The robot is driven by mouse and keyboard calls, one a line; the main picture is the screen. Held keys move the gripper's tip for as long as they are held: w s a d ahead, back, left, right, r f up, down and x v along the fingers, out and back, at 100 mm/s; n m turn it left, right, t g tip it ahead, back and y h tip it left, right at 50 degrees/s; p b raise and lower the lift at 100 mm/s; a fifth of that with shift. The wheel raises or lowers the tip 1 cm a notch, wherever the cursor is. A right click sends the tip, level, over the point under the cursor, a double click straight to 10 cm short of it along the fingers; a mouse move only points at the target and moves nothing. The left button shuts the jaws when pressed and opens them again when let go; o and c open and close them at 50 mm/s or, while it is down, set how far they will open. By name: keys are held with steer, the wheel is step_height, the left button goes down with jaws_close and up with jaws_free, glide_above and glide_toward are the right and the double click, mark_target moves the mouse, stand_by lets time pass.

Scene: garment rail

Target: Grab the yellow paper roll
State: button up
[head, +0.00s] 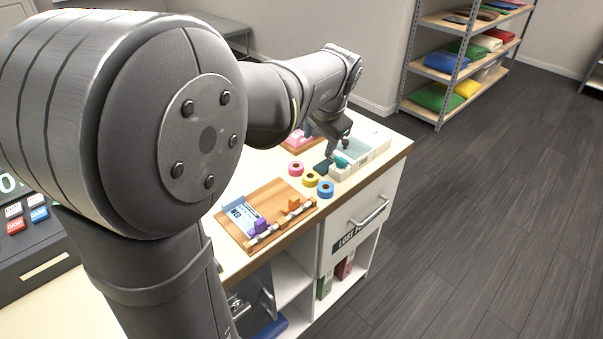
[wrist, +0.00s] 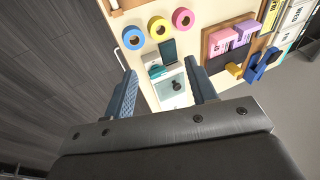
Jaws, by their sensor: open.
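The yellow paper roll (head: 311,179) lies on the counter between a pink roll (head: 296,168) and a blue roll (head: 326,189). In the wrist view the yellow roll (wrist: 159,28) sits at the top, again between the blue roll (wrist: 133,39) and the pink roll (wrist: 183,19). My gripper (wrist: 165,82) is open, its two blue padded fingers wide apart with nothing held. In the head view my gripper is over the counter's far end, beyond the rolls and apart from them.
A white tray (head: 370,150) stands at the counter's far end, with small dark and teal items beside it. A wooden board (head: 250,234) with a card and small blocks lies nearer. A shelf (head: 462,62) with folded garments stands at the back. Dark floor lies right of the counter.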

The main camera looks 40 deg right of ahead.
mark_target(310, 176)
steer(key=w+d+n+g+y, duration=0.2)
steer(key=w+d+n+g, duration=0.15)
steer(key=w+n, duration=0.25)
step_height(310, 176, down, 16)
steer(key=shift+a+f, duration=0.1)
steer(key=shift+f, duration=0.15)
steer(key=c, duration=0.7)
steer(key=shift+c, duration=0.2)
steer(key=shift+r, duration=0.1)
